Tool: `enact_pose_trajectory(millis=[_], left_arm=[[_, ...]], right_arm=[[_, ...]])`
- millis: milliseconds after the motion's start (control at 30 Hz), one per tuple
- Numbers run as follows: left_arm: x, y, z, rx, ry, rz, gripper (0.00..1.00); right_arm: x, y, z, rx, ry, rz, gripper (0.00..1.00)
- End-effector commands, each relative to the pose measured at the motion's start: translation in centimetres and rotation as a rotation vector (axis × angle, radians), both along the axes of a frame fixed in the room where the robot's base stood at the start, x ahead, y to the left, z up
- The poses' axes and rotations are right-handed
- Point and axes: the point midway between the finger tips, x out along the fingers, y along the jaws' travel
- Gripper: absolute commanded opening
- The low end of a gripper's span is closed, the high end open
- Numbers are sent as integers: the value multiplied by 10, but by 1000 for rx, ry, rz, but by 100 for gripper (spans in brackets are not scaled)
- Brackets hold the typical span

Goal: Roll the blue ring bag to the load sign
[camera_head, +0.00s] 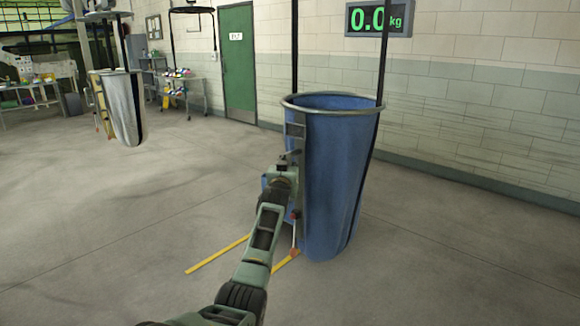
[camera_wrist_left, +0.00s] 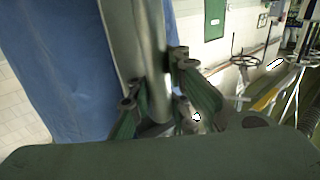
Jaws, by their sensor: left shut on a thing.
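The blue ring bag (camera_head: 335,180) hangs upright in the middle of the head view, its grey metal ring (camera_head: 330,100) at the top on dark straps. The load sign (camera_head: 378,19), a dark box with green digits reading 0.0 kg, is on the wall up behind it. My left gripper (camera_head: 292,140) is at the bag's left side. In the left wrist view its fingers (camera_wrist_left: 155,100) are shut on a grey metal bar (camera_wrist_left: 148,45) beside the blue cloth (camera_wrist_left: 65,70); whether this is the ring itself is hard to tell. My right gripper is out of view.
A pale grey bag (camera_head: 122,105) hangs at the left. A green door (camera_head: 237,65) and trolleys (camera_head: 180,85) stand at the back. The grey floor to the right is clear up to the wall.

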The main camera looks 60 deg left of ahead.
Motion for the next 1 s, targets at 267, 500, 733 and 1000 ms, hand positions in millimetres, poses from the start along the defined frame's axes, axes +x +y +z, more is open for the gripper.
enact_pose_trajectory(millis=[267,500,733,1000], left_arm=[[-4,3,-11,-14,19,8,0],[-3,3,-10,-13,18,7,27],[-2,2,-6,-8,12,5,36],[-2,0,-4,-6,8,2,36]], right_arm=[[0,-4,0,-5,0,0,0],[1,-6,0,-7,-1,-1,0],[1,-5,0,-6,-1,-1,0],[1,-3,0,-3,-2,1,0]])
